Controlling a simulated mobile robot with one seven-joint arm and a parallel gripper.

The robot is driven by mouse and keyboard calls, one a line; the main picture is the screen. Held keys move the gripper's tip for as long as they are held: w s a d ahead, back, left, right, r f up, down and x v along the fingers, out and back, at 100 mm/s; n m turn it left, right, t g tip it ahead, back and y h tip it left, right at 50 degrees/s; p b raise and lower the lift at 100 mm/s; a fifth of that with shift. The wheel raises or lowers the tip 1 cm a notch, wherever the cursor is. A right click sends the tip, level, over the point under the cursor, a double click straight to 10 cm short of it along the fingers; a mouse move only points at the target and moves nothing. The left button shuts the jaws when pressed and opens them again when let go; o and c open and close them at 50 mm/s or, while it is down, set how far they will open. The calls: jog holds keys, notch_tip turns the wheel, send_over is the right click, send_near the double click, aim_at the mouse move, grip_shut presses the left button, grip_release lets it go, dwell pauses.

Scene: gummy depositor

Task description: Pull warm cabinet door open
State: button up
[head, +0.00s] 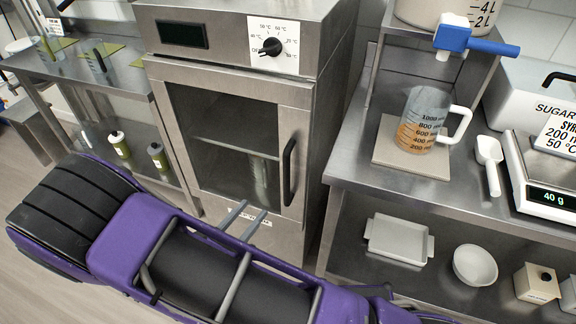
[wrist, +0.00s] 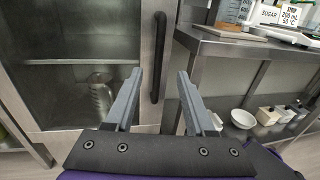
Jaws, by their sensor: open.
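The warm cabinet (head: 307,91) is a steel box with a dark glass door (head: 228,134), which looks shut. Its vertical black door handle (head: 288,171) is on the door's right side; it also shows in the wrist view (wrist: 159,58). A blurred container stands behind the glass (wrist: 101,96). My gripper (head: 251,226) is in front of the door's lower part, left of and below the handle in the head view. In the wrist view my gripper (wrist: 160,78) is open with nothing between its fingers, and the handle lies ahead between the fingertips, apart from them.
A steel table (head: 345,168) stands close on the right, with a measuring jug (head: 418,122), a white scoop (head: 489,160) and a scale (head: 548,190). Its lower shelf holds a white tray (head: 396,240) and a bowl (head: 475,265). Bottles stand on the left shelf.

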aim_at(285, 171)
jog(key=x, duration=1.6)
jog(key=shift+w+d+r+p, duration=0.1)
jog(key=shift+w+d+p, duration=0.1)
jog(key=shift+w+p, duration=0.15)
jog(key=shift+s, duration=0.1)
grip_shut()
dwell(0.5)
